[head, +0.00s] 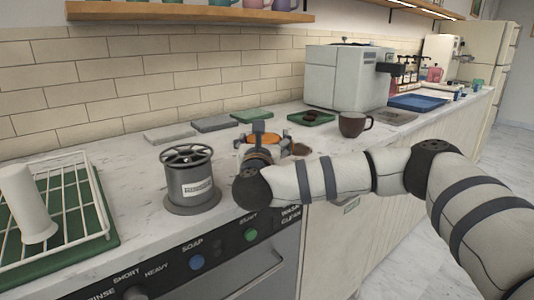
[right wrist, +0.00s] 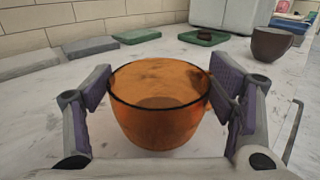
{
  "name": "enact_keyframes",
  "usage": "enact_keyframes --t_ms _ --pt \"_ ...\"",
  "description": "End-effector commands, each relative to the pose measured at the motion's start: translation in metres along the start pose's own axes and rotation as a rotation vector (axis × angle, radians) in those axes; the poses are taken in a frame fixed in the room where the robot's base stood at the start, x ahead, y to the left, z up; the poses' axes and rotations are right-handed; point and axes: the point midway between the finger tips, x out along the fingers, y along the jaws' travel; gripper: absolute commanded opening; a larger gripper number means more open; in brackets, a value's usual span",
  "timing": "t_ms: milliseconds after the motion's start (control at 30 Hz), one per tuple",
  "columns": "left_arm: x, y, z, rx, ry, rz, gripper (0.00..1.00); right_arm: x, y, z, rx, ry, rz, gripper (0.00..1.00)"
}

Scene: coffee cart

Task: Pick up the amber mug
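The amber mug (right wrist: 158,120) is upright on the marble counter in the right wrist view, translucent orange with a dark rim. My right gripper (right wrist: 160,100) is open, with one purple-padded finger on each side of the mug. The pads are close to its rim; I cannot tell whether either touches. In the head view the mug (head: 267,138) is mostly hidden behind my right gripper (head: 258,138), near the counter's front edge. My left gripper is not in view.
A brown mug (head: 354,124) and a green tray (head: 311,119) stand behind to the right, before a coffee machine (head: 343,77). A grey spool-like canister (head: 190,182) stands left of my right gripper. A drying rack (head: 68,200) is at far left.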

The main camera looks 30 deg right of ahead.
Motion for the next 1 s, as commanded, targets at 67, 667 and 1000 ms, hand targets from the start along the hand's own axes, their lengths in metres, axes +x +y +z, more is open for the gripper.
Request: enact_keyframes --t_ms 67,667,1000 --pt "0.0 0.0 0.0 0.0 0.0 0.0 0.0 0.0 0.0 0.0 0.0 0.0 0.001 0.48" --pt "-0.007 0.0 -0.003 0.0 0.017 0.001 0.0 -0.011 0.003 0.048 0.007 -0.006 0.006 0.41" --pt "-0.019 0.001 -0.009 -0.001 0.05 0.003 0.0 -0.107 0.01 0.118 0.003 -0.005 0.008 0.4"
